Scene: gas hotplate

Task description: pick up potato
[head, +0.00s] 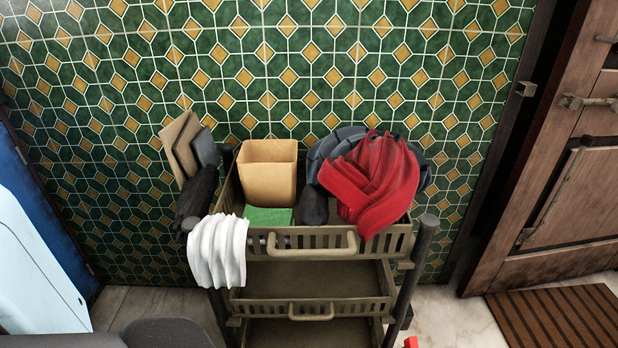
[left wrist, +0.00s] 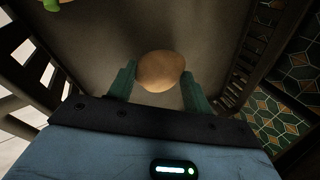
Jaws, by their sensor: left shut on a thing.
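The potato (left wrist: 162,71) is a smooth, tan, rounded lump in the left wrist view. My left gripper (left wrist: 156,79) is shut on it, with one green-grey finger touching each side. Behind the potato is a plain grey-brown surface with slatted walls at both sides. I cannot tell whether the potato touches that surface. The potato and both grippers are out of sight in the head view.
A trolley (head: 310,243) with slatted tiers stands against the green tiled wall. Its top holds a cardboard box (head: 268,172), red cloth (head: 375,185) and dark items. White cloth (head: 217,250) hangs over its left edge. A wooden door (head: 560,170) is at right.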

